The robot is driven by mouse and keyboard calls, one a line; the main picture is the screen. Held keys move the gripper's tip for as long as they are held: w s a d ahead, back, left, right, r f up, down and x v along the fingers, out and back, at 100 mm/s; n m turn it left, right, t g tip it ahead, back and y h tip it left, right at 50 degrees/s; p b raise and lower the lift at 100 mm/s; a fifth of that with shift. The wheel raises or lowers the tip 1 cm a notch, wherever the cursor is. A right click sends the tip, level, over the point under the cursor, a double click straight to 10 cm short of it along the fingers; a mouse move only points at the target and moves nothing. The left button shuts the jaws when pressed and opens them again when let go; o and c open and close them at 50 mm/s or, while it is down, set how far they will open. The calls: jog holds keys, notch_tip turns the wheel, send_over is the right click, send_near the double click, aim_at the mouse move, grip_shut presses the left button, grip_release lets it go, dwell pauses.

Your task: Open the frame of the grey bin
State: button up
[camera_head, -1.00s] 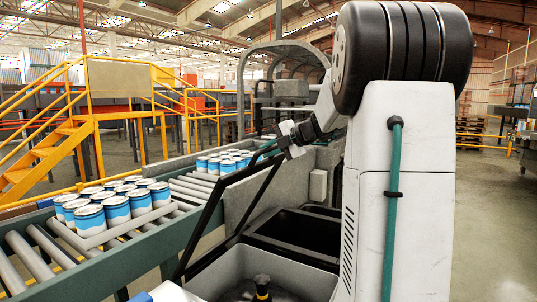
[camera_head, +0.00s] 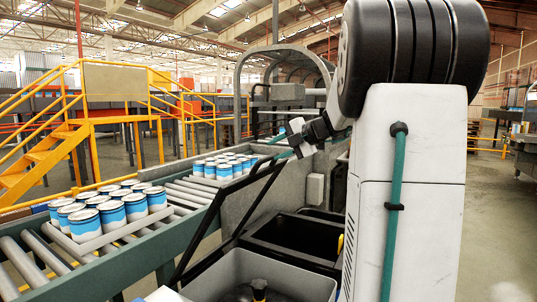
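The grey bin (camera_head: 285,272) stands at the bottom centre, and its lower part is cut off by the picture edge. Its thin black frame (camera_head: 199,236) is raised, slanting up well above the rim. My gripper (camera_head: 295,145) is at the frame's upper far corner, close to or touching the bar. The fingers are too small to tell whether they are shut on it.
A black bin (camera_head: 290,237) stands just behind the grey one. To the left, a roller conveyor (camera_head: 190,194) carries blue-and-white cans (camera_head: 110,213) on trays. Yellow stairs (camera_head: 45,155) stand behind it. Open floor lies at the right.

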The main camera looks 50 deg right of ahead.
jog(key=v, duration=0.3)
dwell(0.6)
